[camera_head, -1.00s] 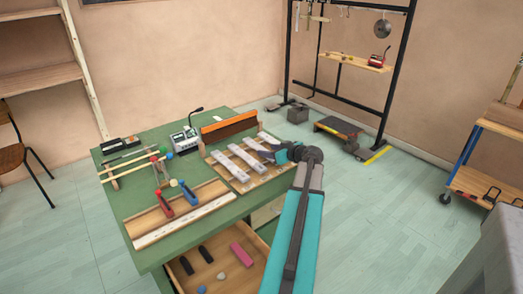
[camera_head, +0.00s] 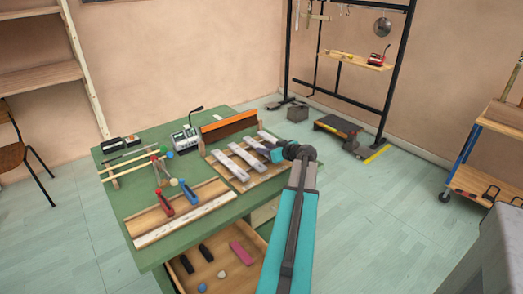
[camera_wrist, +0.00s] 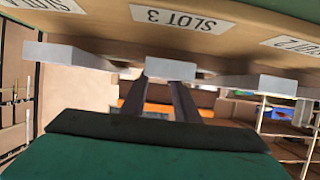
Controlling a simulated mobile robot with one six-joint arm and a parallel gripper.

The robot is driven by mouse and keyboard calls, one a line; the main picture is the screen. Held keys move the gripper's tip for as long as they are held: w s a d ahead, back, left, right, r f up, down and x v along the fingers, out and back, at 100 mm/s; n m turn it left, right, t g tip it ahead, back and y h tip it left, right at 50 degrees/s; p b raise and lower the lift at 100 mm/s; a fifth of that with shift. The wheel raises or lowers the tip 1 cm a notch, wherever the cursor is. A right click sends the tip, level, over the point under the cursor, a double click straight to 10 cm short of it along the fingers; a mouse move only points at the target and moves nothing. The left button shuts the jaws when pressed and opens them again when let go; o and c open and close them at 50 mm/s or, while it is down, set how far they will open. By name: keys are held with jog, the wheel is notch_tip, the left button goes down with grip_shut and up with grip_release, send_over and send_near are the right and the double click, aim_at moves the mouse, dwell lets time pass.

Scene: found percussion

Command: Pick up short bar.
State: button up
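Several pale bars lie slantwise side by side on a wooden slotted board (camera_head: 232,183) on the green table. The left bar (camera_head: 229,166) and the bar beside it (camera_head: 244,156) show well. The bars further right (camera_head: 268,137) are partly hidden by my gripper (camera_head: 264,150), which is low at the board's right side. I cannot tell for sure which one is the short bar. In the wrist view, my gripper's two dark fingers (camera_wrist: 165,88) stand apart, just by the end of a grey bar (camera_wrist: 170,70) at the SLOT 3 label (camera_wrist: 183,18). Whether they touch it is unclear.
An orange-topped wooden piece (camera_head: 229,124) stands behind the bars. A grey device with a microphone (camera_head: 185,138), mallets (camera_head: 168,204) and a wooden tray (camera_head: 180,222) share the table (camera_head: 125,205). An open drawer (camera_head: 181,279) with small items juts out below.

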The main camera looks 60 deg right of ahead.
grip_shut()
jog(key=shift+r, duration=0.15)
jog(key=shift+r, duration=1)
jog(key=shift+s+a+r+b, duration=0.15)
jog(key=shift+s+r+b, duration=0.25)
jog(key=shift+r, duration=0.25)
jog(key=s+a+b, duration=0.1)
jog(key=s+a, duration=0.1)
jog(key=s, duration=0.5)
jog(key=s+a+r+b, duration=0.1)
jog(key=s+a, duration=0.1)
jog(key=s, duration=0.5)
jog(key=shift+s+a+r, duration=0.25)
jog(key=shift+a, duration=0.15)
